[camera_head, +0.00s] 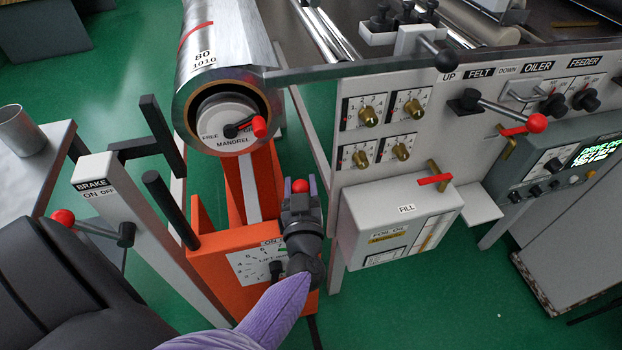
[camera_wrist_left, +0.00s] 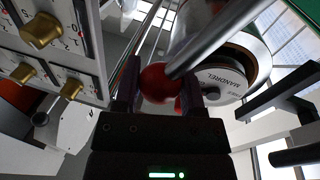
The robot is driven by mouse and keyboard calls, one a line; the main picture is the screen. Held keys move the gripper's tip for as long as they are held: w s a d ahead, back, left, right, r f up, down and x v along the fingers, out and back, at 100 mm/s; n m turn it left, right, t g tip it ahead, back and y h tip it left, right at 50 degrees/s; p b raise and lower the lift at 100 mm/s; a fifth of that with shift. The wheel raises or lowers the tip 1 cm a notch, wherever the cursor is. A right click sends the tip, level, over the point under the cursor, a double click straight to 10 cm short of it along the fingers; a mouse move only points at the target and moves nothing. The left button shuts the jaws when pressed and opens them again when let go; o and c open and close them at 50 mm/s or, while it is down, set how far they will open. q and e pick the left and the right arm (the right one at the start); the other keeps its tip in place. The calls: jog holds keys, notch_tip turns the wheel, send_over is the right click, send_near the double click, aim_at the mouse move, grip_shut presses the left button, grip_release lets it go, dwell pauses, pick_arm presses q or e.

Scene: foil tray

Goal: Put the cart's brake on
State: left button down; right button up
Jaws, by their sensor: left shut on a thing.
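The white brake post (camera_head: 95,172) on the left carries a BRAKE plate marked ON and OFF. Its lever has a red knob (camera_head: 62,217) and points left from a dark pivot (camera_head: 125,234). My left gripper (camera_head: 300,192) is away to the right, over the orange cart (camera_head: 207,252) and its LIFT dial (camera_head: 255,262). It is shut on a red ball knob (camera_head: 300,186). In the left wrist view this red knob (camera_wrist_left: 158,82) sits between the fingers, with a metal rod leading to the upper right. My right gripper is not in view.
The foil roll (camera_head: 225,50) with its FREE MANDREL end lies above the cart. Dark handle bars (camera_head: 160,130) stand near the brake post. The grey machine panel (camera_head: 400,120) and FILL box (camera_head: 400,222) are close on the right. A table with a metal cup (camera_head: 20,130) is at left.

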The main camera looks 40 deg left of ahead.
pick_arm(q)
jog(key=s+a+f+n+y+b, duration=0.1)
jog(key=s+a+n+y+b, duration=0.1)
jog(key=s+a+n, duration=0.4)
jog(key=s+n, duration=0.1)
jog(key=n, duration=0.4)
jog(key=shift+s+a+f+n+g+y, duration=0.15)
jog(key=shift+s+f+n+g+y, duration=0.15)
jog(key=shift+n, duration=0.1)
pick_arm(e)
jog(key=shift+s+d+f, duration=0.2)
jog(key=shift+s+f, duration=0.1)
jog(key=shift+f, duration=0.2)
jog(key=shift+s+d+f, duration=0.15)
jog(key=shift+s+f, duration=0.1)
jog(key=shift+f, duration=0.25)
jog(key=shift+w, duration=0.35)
pick_arm(q)
jog(key=shift+c, duration=1)
grip_release()
jog(key=v, duration=1)
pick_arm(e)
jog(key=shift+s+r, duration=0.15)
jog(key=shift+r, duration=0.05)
